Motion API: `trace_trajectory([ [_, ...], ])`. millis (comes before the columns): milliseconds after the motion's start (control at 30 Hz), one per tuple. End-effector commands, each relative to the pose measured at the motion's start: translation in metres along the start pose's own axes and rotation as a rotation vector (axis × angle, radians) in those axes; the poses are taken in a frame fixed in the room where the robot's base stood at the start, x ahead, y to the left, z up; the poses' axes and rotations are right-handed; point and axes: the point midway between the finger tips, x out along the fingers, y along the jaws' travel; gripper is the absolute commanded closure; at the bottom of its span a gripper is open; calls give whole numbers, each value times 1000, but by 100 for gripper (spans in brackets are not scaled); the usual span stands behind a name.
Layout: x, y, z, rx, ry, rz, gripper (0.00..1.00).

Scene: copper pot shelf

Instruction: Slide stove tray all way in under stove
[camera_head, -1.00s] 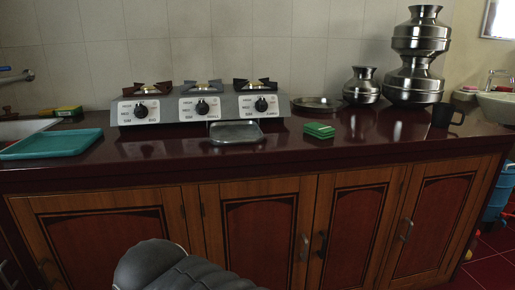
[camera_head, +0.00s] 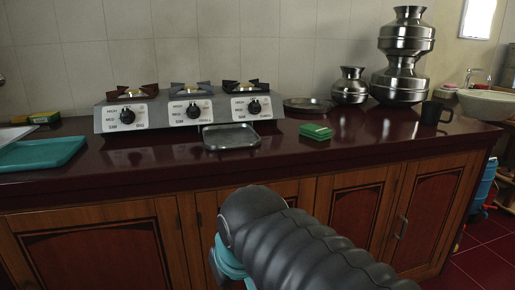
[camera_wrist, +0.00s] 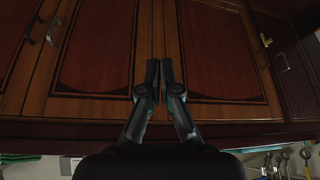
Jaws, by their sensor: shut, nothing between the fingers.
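The stove tray (camera_head: 231,137) is a shallow silver metal tray on the dark red counter. In the head view it sticks out in front of the stove (camera_head: 190,112), below the gap between the middle and right burner units. Its back edge is at or just under the stove front; I cannot tell how much is underneath. The stove has three burners and three black knobs. My gripper (camera_wrist: 160,65) shows in the wrist view, shut and empty, in front of the wooden cabinet doors and apart from the tray. In the head view only my arm shows, low in front of the cabinets.
A teal tray (camera_head: 42,154) lies at the counter's left. A green box (camera_head: 316,131) sits right of the stove tray. A round metal plate (camera_head: 307,104), steel pots (camera_head: 350,87) and a dark mug (camera_head: 435,113) stand farther right. The counter in front of the stove tray is clear.

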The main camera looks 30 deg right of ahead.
Motion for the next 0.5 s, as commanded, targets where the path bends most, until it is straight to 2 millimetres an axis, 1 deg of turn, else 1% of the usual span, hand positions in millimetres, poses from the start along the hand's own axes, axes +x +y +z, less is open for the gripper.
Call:
trace_trajectory([
  [33,-8,4,-20,12,-6,7,100],
  [67,-13,7,-31,20,-13,10,100],
  [100,-21,11,-48,30,-21,16,100],
  [167,-32,18,-72,48,-35,24,100],
  [200,-40,23,-88,60,-45,29,100],
  [400,-70,52,-160,119,-88,55,100],
  [500,-82,69,-192,147,-109,66,100],
])
